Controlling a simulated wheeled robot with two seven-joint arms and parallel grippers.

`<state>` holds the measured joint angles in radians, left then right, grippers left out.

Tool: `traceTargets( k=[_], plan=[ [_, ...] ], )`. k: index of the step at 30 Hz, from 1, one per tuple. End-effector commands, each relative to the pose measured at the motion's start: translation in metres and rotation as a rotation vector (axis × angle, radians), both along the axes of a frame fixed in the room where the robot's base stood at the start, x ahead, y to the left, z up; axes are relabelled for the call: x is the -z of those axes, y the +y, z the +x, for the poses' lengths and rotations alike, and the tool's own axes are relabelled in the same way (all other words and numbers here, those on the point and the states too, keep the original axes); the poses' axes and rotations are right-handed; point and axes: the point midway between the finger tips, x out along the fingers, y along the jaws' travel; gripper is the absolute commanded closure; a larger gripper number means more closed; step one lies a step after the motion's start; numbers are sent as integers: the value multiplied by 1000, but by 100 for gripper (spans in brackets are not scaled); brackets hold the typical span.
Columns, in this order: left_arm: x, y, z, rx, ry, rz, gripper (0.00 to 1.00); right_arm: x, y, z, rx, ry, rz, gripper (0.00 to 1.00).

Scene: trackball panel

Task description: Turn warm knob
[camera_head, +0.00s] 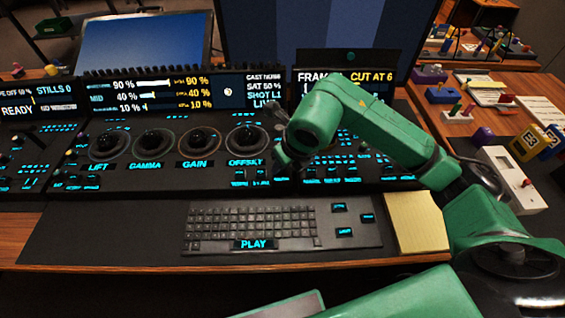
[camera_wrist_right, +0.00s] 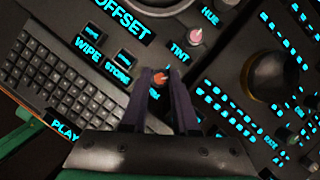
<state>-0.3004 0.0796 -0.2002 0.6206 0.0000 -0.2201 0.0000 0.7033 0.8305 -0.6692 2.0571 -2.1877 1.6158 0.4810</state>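In the right wrist view a small orange knob (camera_wrist_right: 161,79) on the dark panel shows between the fingertips. I take it as the warm knob; its label is mostly hidden behind the fingers. My right gripper (camera_wrist_right: 159,77) has one finger on each side of this knob, with its tips close to it. I cannot tell whether the fingers touch it. In the head view my right gripper (camera_head: 282,154) is at the panel, right of the OFFSET ring, and the knob is hidden there. My left gripper is not in view.
A pink TINT knob (camera_wrist_right: 195,37) sits just beyond the orange one. WIPE (camera_wrist_right: 98,30) and STORE (camera_wrist_right: 125,58) buttons lie to the left. A large dark trackball (camera_wrist_right: 270,76) is to the right. A keyboard (camera_head: 250,226) and a yellow pad (camera_head: 414,222) lie in front.

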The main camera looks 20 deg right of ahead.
Motion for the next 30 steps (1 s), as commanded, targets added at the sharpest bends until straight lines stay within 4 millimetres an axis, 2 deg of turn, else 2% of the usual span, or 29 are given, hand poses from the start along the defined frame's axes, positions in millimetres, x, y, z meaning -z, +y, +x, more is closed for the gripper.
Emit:
traceTargets(
  k=[1, 2, 3, 11, 14, 17, 25, 30],
  plan=[
    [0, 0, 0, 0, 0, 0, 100, -1, 0, 1, 1, -4, 1, 57],
    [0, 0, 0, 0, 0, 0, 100, -1, 0, 1, 1, -4, 1, 46],
    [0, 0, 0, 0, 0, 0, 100, -1, 0, 1, 0, -3, 0, 42],
    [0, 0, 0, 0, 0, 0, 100, -1, 0, 0, 0, -1, 0, 42],
    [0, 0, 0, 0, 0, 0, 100, -8, -1, -2, -1, -4, 1, 42],
    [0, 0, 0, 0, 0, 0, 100, -25, -4, -8, -1, -8, -1, 42],
    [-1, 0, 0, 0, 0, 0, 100, -100, -14, -36, 0, -10, 0, 42],
    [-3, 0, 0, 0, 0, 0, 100, -129, -19, -49, 0, -5, 0, 42]
  ],
)
